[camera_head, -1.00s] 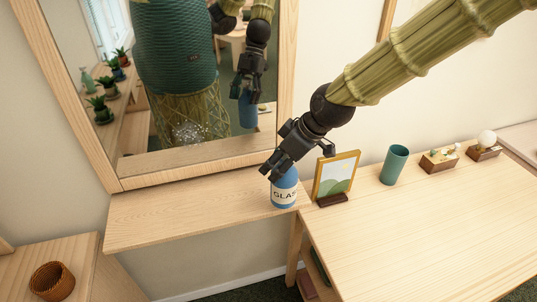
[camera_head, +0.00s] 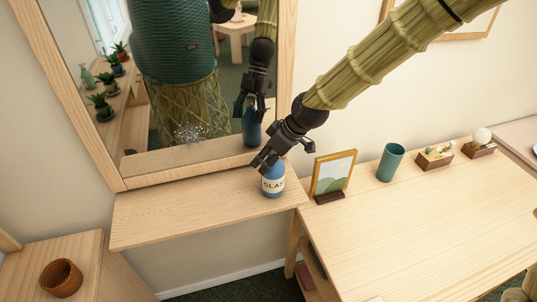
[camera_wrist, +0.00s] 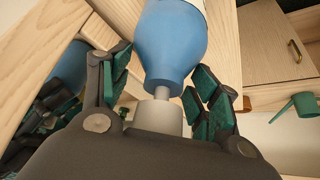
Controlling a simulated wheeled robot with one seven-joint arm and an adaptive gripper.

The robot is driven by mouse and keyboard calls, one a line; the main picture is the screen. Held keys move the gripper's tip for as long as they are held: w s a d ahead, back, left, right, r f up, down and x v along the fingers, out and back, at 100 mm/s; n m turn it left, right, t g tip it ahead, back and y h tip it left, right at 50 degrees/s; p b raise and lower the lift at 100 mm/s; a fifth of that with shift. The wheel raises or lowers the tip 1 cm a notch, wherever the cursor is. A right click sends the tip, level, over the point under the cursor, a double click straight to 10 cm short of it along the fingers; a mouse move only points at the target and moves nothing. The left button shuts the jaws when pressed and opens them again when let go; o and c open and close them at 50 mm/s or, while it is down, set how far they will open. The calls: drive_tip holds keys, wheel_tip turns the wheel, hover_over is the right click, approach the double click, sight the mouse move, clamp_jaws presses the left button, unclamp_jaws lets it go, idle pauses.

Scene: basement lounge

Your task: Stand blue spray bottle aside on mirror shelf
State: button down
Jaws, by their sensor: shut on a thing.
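The blue spray bottle (camera_head: 273,182) with a pale "GLASS" label is upright at the right end of the wooden mirror shelf (camera_head: 170,210). I cannot tell whether its base touches the shelf or hovers just above it. My gripper (camera_head: 265,166) comes down from the upper right and is shut on the bottle's top. In the wrist view, the blue body (camera_wrist: 170,45) and its grey-white neck and cap lie between the fingers of my gripper (camera_wrist: 165,90). The mirror (camera_head: 190,100) behind the shelf reflects the bottle and my arm.
A framed picture (camera_head: 333,175) stands close to the right on the neighbouring desk (camera_head: 410,230), with a teal cup (camera_head: 391,162) beyond. The shelf left of the bottle is bare. A wicker basket (camera_head: 62,278) sits lower left. The wrist view shows a green watering can (camera_wrist: 304,104).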

drive_tip(key=shift+f, duration=0.25)
drive_tip(key=shift+c, duration=1.9)
unclamp_jaws()
drive_tip(key=shift+f, duration=0.1)
drive_tip(key=shift+s, duration=0.1)
drive_tip(key=shift+r, duration=0.25)
drive_tip(key=b+v, duration=0.3)
drive_tip(key=v, duration=0.9)
drive_tip(key=shift+f, duration=0.1)
